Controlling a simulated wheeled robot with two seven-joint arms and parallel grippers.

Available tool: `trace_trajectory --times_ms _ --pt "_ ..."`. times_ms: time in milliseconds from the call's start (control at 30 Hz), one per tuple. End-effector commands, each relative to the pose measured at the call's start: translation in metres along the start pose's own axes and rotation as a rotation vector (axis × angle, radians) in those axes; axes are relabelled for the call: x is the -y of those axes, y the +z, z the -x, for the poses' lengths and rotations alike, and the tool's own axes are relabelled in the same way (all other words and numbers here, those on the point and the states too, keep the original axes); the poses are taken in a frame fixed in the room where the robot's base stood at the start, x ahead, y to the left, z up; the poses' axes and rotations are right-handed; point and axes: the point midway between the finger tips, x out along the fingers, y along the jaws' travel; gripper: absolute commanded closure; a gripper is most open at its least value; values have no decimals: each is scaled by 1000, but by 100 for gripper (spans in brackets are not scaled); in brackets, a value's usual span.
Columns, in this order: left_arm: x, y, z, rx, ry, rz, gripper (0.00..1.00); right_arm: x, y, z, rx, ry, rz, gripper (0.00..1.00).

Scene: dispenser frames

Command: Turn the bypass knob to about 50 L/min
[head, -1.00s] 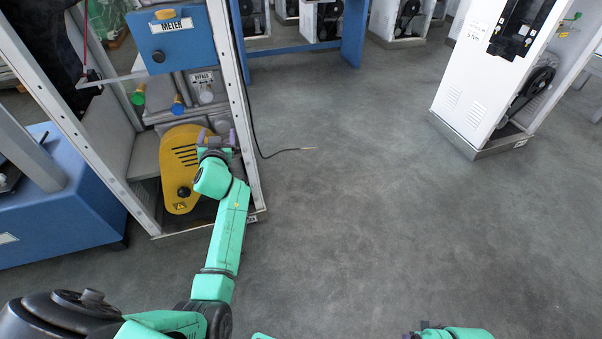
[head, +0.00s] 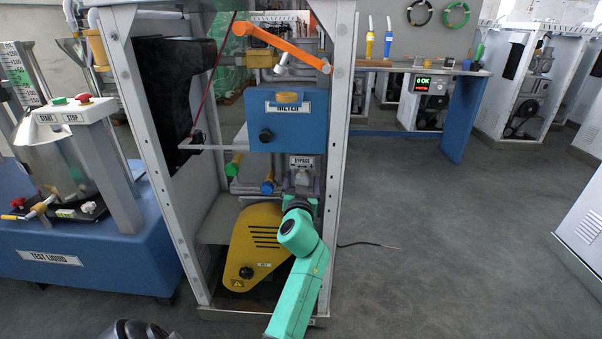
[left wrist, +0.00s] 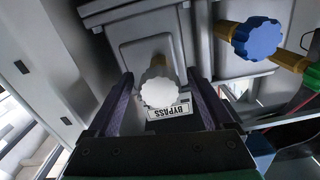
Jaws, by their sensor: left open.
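The bypass knob (left wrist: 161,92) is a white, scalloped knob on a brass stem in the left wrist view, with the BYPASS label (left wrist: 181,112) beside it. In the head view the label (head: 303,161) shows above the knob (head: 303,179), low in the white frame. My left gripper (left wrist: 158,85) is open, with its two dark fingers on either side of the white knob; I cannot tell whether they touch it. In the head view the left gripper (head: 301,193) is just below the label. No flow scale readable as L/min shows. My right gripper is not in view.
A blue knob (left wrist: 257,38) on a brass pipe is close beside the bypass knob. The blue METER box (head: 287,135) hangs above, and a yellow belt guard (head: 252,240) stands below. The frame's right post (head: 338,150) is close to my arm.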

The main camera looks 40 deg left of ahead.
Motion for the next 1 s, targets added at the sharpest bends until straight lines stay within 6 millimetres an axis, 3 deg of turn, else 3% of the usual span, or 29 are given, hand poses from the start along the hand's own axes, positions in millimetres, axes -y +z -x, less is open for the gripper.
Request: trace_trajectory --times_ms 200,233,400,433,467,1000 --pt "0 0 0 0 0 0 15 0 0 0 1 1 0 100" --pt "0 0 0 0 0 0 18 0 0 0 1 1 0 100" --pt "0 0 0 0 0 -1 83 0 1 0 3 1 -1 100" --pt "0 0 0 1 0 -1 95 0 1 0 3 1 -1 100" --pt "0 0 0 1 0 0 100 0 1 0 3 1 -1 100" --pt "-1 0 0 1 1 -150 100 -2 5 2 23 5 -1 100"
